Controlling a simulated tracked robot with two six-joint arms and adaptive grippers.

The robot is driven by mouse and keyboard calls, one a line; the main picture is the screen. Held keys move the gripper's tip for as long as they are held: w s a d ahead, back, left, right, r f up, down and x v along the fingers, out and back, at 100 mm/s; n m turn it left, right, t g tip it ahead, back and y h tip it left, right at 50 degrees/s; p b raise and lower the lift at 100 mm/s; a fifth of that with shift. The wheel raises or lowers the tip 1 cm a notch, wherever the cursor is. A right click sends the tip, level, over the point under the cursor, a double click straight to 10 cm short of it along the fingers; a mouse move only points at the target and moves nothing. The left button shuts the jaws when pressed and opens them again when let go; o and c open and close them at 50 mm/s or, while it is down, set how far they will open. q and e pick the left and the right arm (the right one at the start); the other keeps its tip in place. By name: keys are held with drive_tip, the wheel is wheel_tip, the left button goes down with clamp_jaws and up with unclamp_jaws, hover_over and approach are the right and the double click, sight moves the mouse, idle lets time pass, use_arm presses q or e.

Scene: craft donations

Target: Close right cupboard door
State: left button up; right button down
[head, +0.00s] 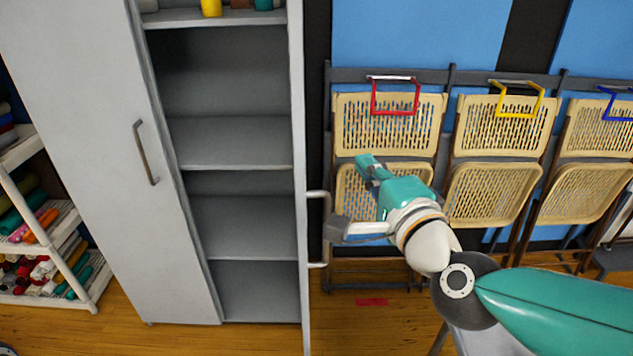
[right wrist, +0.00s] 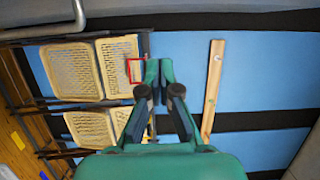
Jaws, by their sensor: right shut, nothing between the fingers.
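The grey cupboard (head: 230,145) stands open in the head view, its shelves showing. Its right door (head: 299,150) stands swung outward and is seen almost edge-on. The door's handle (head: 314,194) sticks out from its right face; a grey bar that looks like this handle (right wrist: 50,31) crosses the upper left of the right wrist view. My right gripper (head: 364,163) is to the right of the door, apart from it, in front of the folding chairs. Its fingers (right wrist: 160,72) are shut and empty in the right wrist view. My left gripper is not in view.
A rack (head: 90,290) with coloured rolls stands at far left. Folding chairs (head: 495,125) with coloured frames hang along the blue wall at right. Wooden floor (head: 250,340) shows in front of the cupboard.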

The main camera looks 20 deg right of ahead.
wheel_tip(320, 180, down, 8)
drive_tip(key=b, duration=0.7)
drive_tip(key=w+a+p, duration=0.1)
drive_tip(key=w, duration=0.2)
drive_tip(key=w+a+p, duration=0.1)
drive_tip(key=w+a, duration=0.1)
drive_tip(key=w, duration=0.2)
drive_tip(key=w+a+p, duration=0.1)
drive_tip(key=w, duration=0.2)
drive_tip(key=shift+w+a, duration=0.25)
drive_tip(key=shift+w, duration=0.05)
drive_tip(key=shift+w+a+f, duration=0.1)
drive_tip(key=shift+a, duration=0.15)
